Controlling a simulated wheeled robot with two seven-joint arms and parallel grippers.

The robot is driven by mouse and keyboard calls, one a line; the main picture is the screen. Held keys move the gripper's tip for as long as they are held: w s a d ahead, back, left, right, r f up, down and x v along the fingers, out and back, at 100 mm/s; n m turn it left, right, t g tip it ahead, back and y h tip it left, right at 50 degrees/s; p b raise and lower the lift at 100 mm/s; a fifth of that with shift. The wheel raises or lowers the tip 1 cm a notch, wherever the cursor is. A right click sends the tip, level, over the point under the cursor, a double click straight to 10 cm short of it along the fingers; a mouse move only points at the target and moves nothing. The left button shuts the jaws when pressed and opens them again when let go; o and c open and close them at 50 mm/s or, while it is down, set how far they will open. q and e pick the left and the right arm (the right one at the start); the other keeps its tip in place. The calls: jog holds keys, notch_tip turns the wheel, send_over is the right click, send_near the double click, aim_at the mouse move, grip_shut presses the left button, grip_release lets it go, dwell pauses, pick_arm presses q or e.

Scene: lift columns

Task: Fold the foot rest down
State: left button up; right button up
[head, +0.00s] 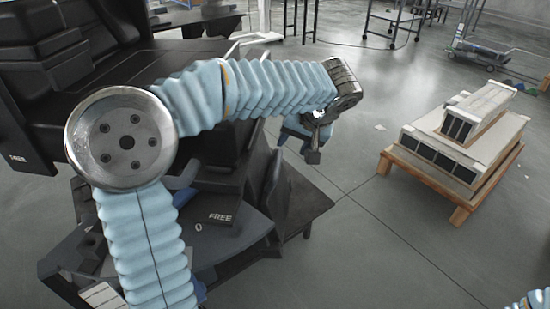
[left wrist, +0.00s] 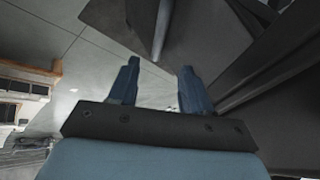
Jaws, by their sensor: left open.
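A dark seat-like unit (head: 215,178) with "FREE" labels fills the left of the head view, partly hidden by my left arm. A dark upright panel (head: 277,190) at its right end may be the foot rest; I cannot be sure. My left gripper (head: 314,150) hangs just right of and above this panel, with no visible contact. In the left wrist view its two blue fingers (left wrist: 158,86) are apart with nothing between them. Dark panels (left wrist: 285,100) stand to the right of the fingers there. My right gripper does not show; only a bit of blue sleeve is at the bottom right corner.
A wooden pallet (head: 457,211) with pale boxes (head: 447,155) stands on the right. A dark low plate (head: 310,205) lies under the unit's right end. A cart (head: 480,55) and metal racks are at the back. Grey floor between unit and pallet is clear.

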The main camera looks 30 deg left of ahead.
aim_at(278, 165)
pick_arm(q)
jog(key=x, duration=1.2)
jog(key=shift+a+f, duration=0.2)
jog(key=shift+f, duration=0.1)
jog(key=shift+c, duration=0.2)
grip_shut()
